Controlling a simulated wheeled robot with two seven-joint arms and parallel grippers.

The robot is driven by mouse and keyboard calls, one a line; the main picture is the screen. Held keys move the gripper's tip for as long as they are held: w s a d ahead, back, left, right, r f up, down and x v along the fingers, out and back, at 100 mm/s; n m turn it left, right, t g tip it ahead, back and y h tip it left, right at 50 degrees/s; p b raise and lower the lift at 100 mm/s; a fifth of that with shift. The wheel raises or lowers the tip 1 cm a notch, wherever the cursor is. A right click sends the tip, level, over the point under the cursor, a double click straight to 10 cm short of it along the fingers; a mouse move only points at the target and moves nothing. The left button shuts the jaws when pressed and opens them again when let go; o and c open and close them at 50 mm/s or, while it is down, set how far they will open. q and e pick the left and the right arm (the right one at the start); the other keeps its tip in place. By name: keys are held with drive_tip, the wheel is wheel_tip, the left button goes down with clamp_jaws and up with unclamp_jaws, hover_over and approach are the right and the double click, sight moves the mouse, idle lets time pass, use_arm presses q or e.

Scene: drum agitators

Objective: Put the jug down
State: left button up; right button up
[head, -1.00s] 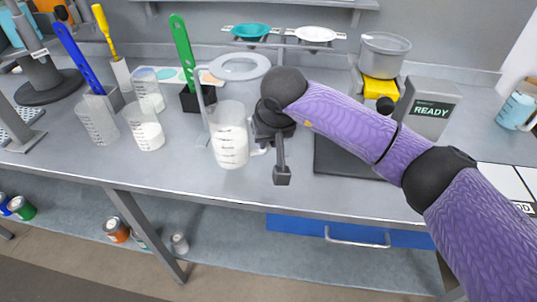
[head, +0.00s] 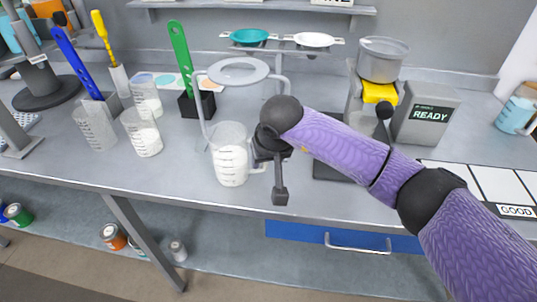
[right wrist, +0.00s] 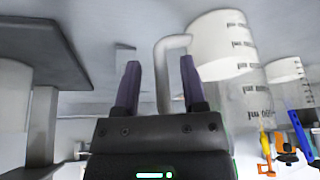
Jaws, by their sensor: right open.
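The clear jug (head: 228,165) with white contents stands upright at the front of the grey bench in the head view, its base appearing to rest on the top. Its handle points right, toward my right gripper (head: 263,153). In the right wrist view the jug (right wrist: 222,45) shows beyond the fingers. Its pale handle (right wrist: 162,75) lies between the two spread fingers of my right gripper (right wrist: 160,64). The jaws are open, with gaps beside the handle. In the head view the fingertips are mostly hidden. My left gripper is not in view.
Two beakers (head: 143,132) stand left of the jug, with a third behind. A ring stand (head: 238,70) is close behind it. A dark plate (head: 335,168) and a READY box (head: 428,113) are right. The bench's front edge (head: 190,204) is near.

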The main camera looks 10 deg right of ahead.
drive_tip(key=p+v, duration=0.2)
drive_tip(key=v, duration=1)
drive_tip(key=shift+r, duration=0.1)
